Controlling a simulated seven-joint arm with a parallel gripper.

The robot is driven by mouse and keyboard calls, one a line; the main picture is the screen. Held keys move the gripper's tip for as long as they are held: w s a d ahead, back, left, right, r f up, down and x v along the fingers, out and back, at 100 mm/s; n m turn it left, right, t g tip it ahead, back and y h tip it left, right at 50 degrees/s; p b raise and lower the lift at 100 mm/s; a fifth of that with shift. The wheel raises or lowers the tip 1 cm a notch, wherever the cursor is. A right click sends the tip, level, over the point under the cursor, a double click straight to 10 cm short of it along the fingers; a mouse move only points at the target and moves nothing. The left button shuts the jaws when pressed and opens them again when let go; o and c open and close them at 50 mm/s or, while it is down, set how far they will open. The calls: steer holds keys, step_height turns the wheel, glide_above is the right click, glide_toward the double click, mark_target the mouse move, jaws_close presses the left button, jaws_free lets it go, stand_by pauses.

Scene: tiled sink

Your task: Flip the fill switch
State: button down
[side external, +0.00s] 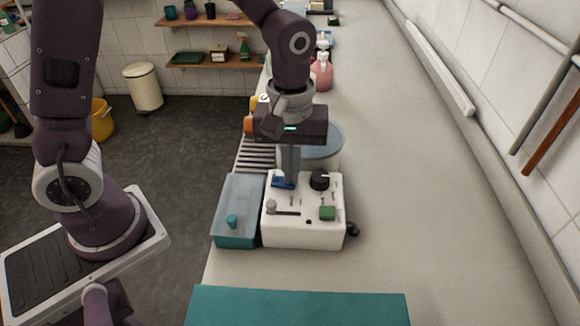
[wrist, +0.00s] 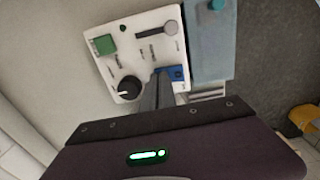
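A white control box (side external: 305,228) sits on the counter. Its top has a blue switch (side external: 280,183), a black knob (side external: 319,179), a green button (side external: 327,213) and a grey slider lever (side external: 271,206). The labels are too small to read, so I cannot tell which control is marked fill. My gripper (side external: 290,184) points down at the box's far edge, beside the blue switch. In the wrist view its fingers look together and partly cover the blue switch (wrist: 178,74); I cannot tell whether they touch it. Nothing shows between the fingers.
A lidded teal container (side external: 237,212) stands against the box's left side. A round blue-lidded tub (side external: 325,142) is behind the box. A teal block (side external: 300,306) lies in front. A pink bottle (side external: 322,72) stands farther back. The counter (side external: 420,190) to the right is clear.

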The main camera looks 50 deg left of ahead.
steer(key=shift+s+a, duration=0.1)
steer(key=shift+s, duration=0.05)
steer(key=shift+s+a+r, duration=0.2)
steer(key=shift+s+a, duration=0.25)
